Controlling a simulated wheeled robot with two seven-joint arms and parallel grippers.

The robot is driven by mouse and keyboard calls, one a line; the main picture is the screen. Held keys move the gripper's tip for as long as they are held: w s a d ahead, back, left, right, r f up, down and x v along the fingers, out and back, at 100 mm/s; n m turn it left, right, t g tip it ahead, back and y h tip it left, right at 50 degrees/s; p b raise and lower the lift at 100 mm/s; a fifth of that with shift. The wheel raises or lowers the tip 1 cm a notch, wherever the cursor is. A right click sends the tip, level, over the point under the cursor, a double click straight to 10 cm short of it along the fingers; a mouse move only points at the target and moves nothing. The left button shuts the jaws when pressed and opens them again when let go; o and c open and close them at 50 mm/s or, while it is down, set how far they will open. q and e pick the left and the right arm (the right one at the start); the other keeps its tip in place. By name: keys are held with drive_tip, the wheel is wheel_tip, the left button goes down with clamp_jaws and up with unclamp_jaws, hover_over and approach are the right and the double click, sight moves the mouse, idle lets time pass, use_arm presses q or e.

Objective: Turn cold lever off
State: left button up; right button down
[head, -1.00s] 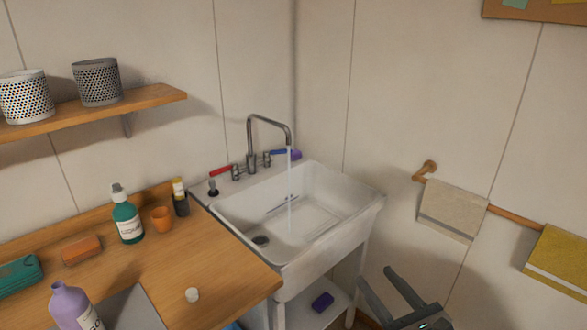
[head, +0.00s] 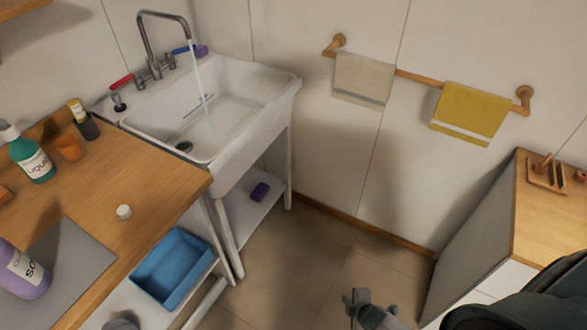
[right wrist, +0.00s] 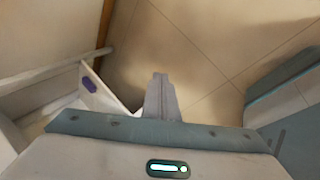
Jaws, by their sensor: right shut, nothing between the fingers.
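The steel faucet (head: 165,30) stands at the back of the white sink (head: 230,95), and a stream of water (head: 198,75) runs from its spout into the basin. The blue lever (head: 181,50) is on the right side of the faucet and the red lever (head: 121,82) on the left. My right gripper (head: 357,298) is low over the floor, right of the sink and well away from the levers. Its fingers are together and empty in the right wrist view (right wrist: 160,82). My left gripper is not in view.
A wooden counter (head: 150,185) with bottles adjoins the sink on the left. A blue bin (head: 172,268) sits below it. A towel rail (head: 415,78) hangs on the wall. A wood-topped cabinet (head: 545,215) stands at the right. The floor (head: 290,250) between is clear.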

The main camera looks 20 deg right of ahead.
drive_tip(key=s+a+f+m+g, duration=0.2)
drive_tip(key=s+f+m, duration=0.1)
drive_tip(key=s, duration=0.7)
drive_tip(key=s+a+f+m+g, duration=0.2)
drive_tip(key=s+f+m, duration=0.2)
drive_tip(key=s, duration=0.6)
drive_tip(key=s+a+f+m+g, duration=0.1)
drive_tip(key=s+a+f+m, duration=0.2)
drive_tip(key=s+f, duration=0.3)
drive_tip(key=s+m, duration=0.1)
drive_tip(key=s, duration=0.4)
drive_tip(key=shift+f+g, duration=0.3)
drive_tip(key=shift+g, duration=0.1)
